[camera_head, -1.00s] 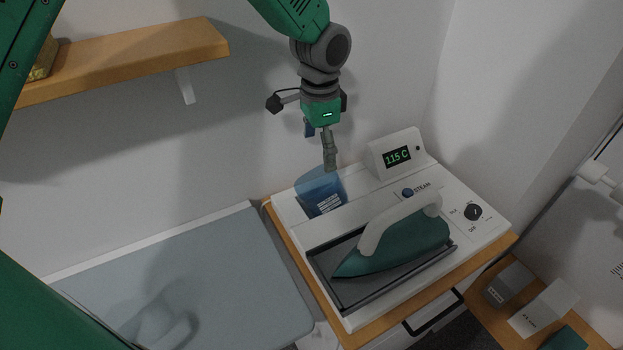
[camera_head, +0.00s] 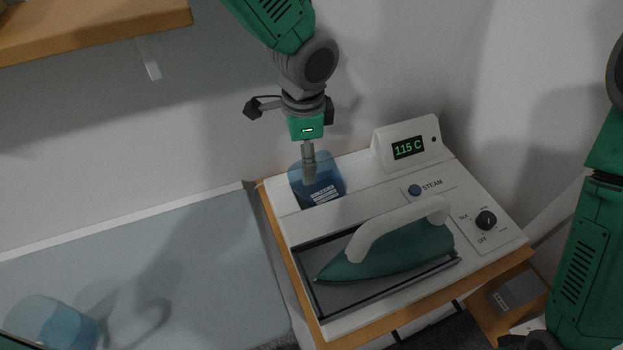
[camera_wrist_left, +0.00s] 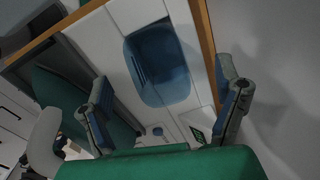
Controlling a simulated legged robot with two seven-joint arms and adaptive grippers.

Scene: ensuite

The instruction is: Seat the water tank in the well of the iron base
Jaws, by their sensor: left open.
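The blue see-through water tank (camera_head: 325,190) stands upright at the back left of the white iron base (camera_head: 285,228). It also shows in the wrist view (camera_wrist_left: 165,70), surrounded by the white base top. Its lower part is hidden, so I cannot tell how deep it sits in the well. My left gripper (camera_head: 309,180) is at the tank, pointing down, with a finger overlapping it in the head view. In the wrist view its two fingers (camera_wrist_left: 170,92) are spread wide, with the tank ahead between them. I cannot tell whether a finger touches it. My right gripper is not visible.
A green iron (camera_head: 395,258) rests on the base's dark tray. A display (camera_head: 408,148) reads 115 C, near a steam button (camera_head: 414,190) and dial (camera_head: 486,220). A see-through jug (camera_head: 50,320) stands on the ironing board (camera_head: 190,255). A shelf (camera_head: 90,25) is upper left.

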